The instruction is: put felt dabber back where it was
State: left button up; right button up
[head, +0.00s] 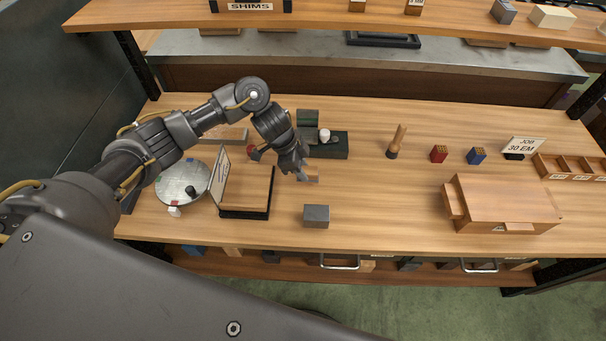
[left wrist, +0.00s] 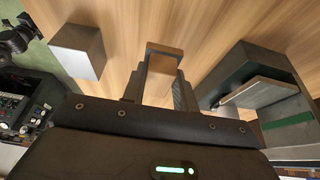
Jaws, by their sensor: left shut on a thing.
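My left gripper (head: 301,172) is low over the middle of the bench, shut on a small brown wooden block (head: 312,175). In the left wrist view the wooden block (left wrist: 164,52) sits between the fingers (left wrist: 160,82). I cannot tell whether it touches the bench or whether it is the felt dabber. A tool with an upright wooden handle and dark base (head: 397,141) stands apart on the bench to the right; it looks like a dabber. My right gripper is not in view.
A grey block (head: 316,216) is in front of the gripper, a dark green box (head: 330,146) behind it. A framed wooden bed (head: 245,190) and round plate (head: 184,182) are left. A wooden case (head: 505,203), red block (head: 438,154) and blue block (head: 477,156) are right. The centre-right bench is clear.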

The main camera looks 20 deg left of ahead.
pick_arm(q)
jog(key=shift+w+f, duration=0.1)
jog(key=shift+f, duration=1.6)
jog(key=shift+f, duration=0.15)
jog(key=o, duration=0.9)
jog(key=p+v, duration=0.1)
jog(key=v, duration=1.1)
